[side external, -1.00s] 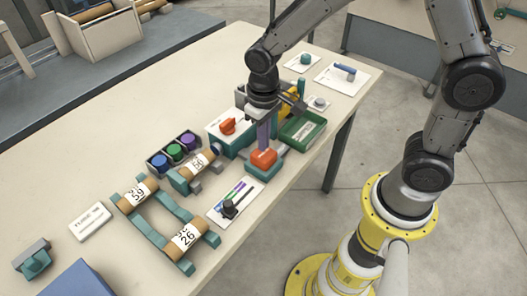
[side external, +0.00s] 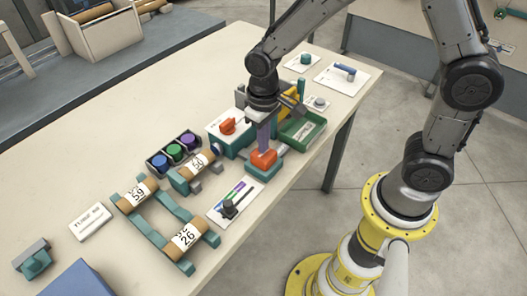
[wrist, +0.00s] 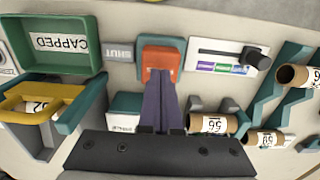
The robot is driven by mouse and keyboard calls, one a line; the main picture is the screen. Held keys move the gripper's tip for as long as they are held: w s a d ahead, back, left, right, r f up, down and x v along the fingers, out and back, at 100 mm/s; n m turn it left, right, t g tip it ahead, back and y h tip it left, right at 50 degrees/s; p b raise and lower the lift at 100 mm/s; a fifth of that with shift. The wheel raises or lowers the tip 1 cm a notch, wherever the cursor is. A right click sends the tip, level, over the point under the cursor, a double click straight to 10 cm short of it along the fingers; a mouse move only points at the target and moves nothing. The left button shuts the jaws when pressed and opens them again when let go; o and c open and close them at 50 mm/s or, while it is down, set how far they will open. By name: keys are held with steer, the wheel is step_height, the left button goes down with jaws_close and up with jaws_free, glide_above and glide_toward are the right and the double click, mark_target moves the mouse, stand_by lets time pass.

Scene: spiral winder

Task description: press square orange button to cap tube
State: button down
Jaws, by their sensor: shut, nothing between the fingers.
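The square orange button (side external: 263,159) sits on a teal base near the table's front edge. It also shows in the wrist view (wrist: 161,62). My gripper (side external: 264,148) points down with its purple-grey fingers shut and empty. The fingertips (wrist: 160,78) are right at the button; I cannot tell whether they touch it or how far it is pressed. A brown tube (wrist: 38,106) labelled 52 lies under a yellow clamp (wrist: 42,98) in a teal holder, beside the green tray marked CAPPED (wrist: 97,45).
A white panel with a slider (side external: 232,200) lies just left of the button. Another labelled tube (wrist: 212,123) lies in a holder nearby. More tubes (side external: 187,237) rest on teal racks. A box with an orange knob (side external: 228,126) stands behind.

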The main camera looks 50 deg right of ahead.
steer(key=shift+f, duration=0.25)
steer(key=shift+f, duration=1.3)
steer(key=shift+r, duration=4.1)
